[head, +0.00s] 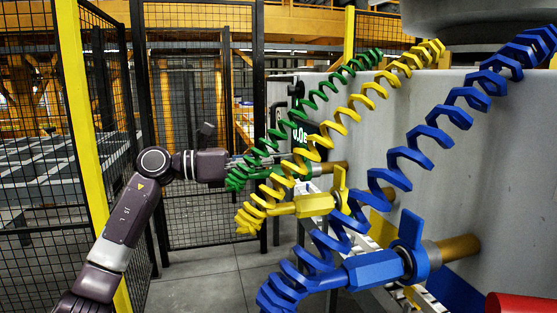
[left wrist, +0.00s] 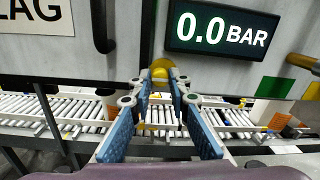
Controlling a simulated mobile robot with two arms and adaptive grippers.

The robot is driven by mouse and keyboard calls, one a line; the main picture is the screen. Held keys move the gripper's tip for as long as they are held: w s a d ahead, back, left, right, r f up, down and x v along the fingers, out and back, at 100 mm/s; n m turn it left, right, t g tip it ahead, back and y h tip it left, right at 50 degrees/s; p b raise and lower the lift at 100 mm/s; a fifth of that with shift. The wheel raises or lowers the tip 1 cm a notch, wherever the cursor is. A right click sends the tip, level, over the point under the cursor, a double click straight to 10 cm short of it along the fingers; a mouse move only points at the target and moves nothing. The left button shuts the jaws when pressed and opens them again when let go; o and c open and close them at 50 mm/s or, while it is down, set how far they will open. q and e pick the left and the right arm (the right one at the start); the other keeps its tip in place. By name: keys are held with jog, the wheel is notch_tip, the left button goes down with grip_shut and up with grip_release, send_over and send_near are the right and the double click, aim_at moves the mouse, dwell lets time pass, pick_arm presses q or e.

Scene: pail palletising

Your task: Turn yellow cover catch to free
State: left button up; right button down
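In the left wrist view, a small rounded yellow part (left wrist: 160,72), perhaps the cover catch, shows on the grey wall between the fingertips of my left gripper (left wrist: 160,88). The blue-padded fingers stand apart; I cannot tell whether they touch the yellow part. In the head view, my left gripper (head: 243,166) reaches in from the left, partly hidden behind a coiled green hose (head: 262,150). A yellow coupling with an upright lever (head: 338,188) is in front of the grey tank, right of the gripper. The catch's setting is not clear. My right gripper is not visible.
Coiled yellow (head: 300,160) and blue (head: 398,165) hoses hang across the tank front. A blue lever coupling (head: 410,235) is lower right. A display (left wrist: 222,29) reads 0.0 BAR. A roller conveyor (left wrist: 70,110) runs below. Mesh fencing (head: 200,130) stands behind my arm.

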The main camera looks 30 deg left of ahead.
pick_arm(q)
grip_shut()
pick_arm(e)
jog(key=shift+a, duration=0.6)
pick_arm(q)
jog(key=shift+f+n+t+p, duration=0.15)
jog(key=shift+n+p, duration=0.75)
jog(key=shift+n, duration=3.7)
jog(key=shift+r+n+t+p, duration=0.2)
jog(key=shift+n+p, duration=0.65)
jog(key=shift+n, duration=3.75)
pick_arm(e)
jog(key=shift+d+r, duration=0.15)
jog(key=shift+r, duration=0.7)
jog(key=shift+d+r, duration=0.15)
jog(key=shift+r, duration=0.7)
